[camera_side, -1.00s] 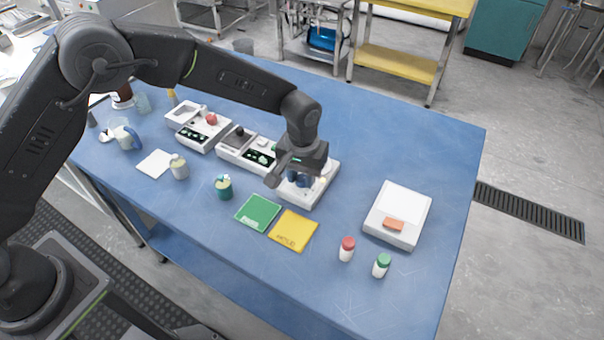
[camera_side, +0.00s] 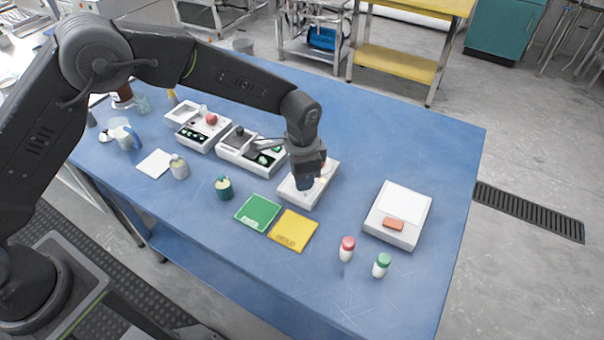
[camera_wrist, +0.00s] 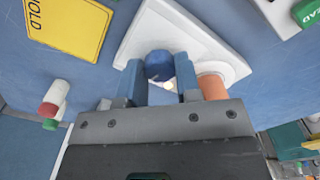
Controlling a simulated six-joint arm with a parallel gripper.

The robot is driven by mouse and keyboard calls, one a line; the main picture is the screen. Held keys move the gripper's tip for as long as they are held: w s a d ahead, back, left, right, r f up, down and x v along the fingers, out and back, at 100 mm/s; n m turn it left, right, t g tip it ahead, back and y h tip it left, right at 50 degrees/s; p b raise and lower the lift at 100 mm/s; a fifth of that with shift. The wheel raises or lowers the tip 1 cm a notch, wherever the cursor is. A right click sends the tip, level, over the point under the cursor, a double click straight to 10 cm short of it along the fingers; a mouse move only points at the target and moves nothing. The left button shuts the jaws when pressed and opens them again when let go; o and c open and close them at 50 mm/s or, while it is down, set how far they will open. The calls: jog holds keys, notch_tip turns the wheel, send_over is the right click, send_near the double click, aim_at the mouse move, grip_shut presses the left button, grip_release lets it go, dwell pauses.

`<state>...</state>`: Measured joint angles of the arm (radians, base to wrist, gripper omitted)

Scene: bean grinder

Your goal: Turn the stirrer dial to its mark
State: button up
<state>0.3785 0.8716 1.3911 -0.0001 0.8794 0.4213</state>
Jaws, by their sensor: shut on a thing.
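The stirrer is a white box (camera_side: 288,191) on the blue table, below my gripper (camera_side: 306,184). In the wrist view its pale top (camera_wrist: 150,30) fills the upper middle. A round dark blue dial (camera_wrist: 160,64) sits between the two fingers of my gripper (camera_wrist: 159,72), which is shut on it. A small pale spot shows just below the dial, and I cannot tell if it is the mark. An orange cylinder (camera_wrist: 212,87) is close beside the right finger. In the side view my gripper hides most of the dial.
A green card (camera_side: 258,212) and a yellow card (camera_side: 293,230) lie in front of the stirrer. A white device with an orange part (camera_side: 397,216) stands right, and a control box (camera_side: 251,152) close at left. Red-capped (camera_side: 347,249) and green-capped (camera_side: 381,265) bottles stand at front right.

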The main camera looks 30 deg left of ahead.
jog(key=m, duration=0.6)
jog(key=shift+m, duration=0.4)
dwell(0.3)
jog(key=o, duration=0.9)
notch_tip(320, 180, up, 14)
jog(key=shift+f, duration=0.1)
dwell(0.3)
